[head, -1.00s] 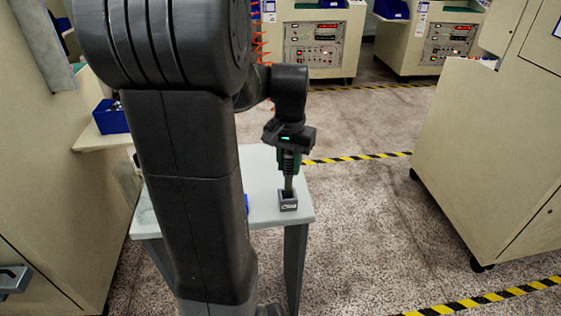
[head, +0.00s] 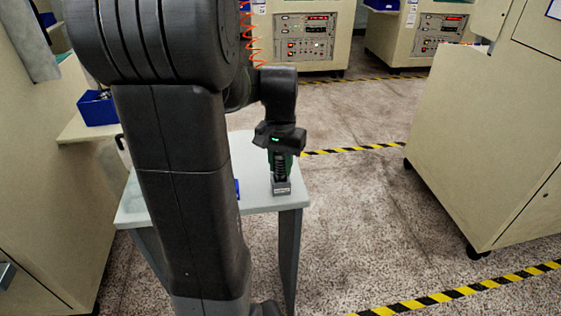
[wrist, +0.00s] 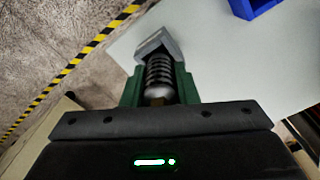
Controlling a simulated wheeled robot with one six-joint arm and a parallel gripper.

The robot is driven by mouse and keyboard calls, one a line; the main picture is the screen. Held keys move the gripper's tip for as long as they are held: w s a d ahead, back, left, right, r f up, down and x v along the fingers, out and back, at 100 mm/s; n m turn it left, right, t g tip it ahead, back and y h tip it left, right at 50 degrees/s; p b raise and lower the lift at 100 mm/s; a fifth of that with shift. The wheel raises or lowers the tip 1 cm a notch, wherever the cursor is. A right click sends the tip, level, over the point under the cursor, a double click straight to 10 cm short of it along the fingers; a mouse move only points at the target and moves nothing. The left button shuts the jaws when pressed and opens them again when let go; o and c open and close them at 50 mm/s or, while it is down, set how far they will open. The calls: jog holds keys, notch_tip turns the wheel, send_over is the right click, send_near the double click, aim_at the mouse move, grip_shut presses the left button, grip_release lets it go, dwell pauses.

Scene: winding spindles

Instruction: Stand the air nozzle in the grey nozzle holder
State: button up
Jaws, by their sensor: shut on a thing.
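The grey nozzle holder (head: 282,189) stands near the right end of the light grey table (head: 259,200). It also shows at the top of the wrist view (wrist: 158,43). The air nozzle (head: 280,172) is upright, and its dark ribbed body shows between the green fingers in the wrist view (wrist: 158,74). My gripper (head: 280,164) is shut on it, directly above the holder. The nozzle's lower end is hidden at the holder and appears to be inside it. Whether it touches the bottom cannot be seen.
A small blue object (head: 237,189) sits on the table left of the holder, partly behind my arm. A blue bin (head: 98,108) rests on a shelf at the left. Cream machine cabinets (head: 488,140) stand at the right and back. Open floor with striped tape lies right of the table.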

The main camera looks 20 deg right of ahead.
jog(key=o, duration=1.1)
notch_tip(320, 180, up, 14)
jog(key=shift+p, duration=0.4)
jog(key=shift+f, duration=0.15)
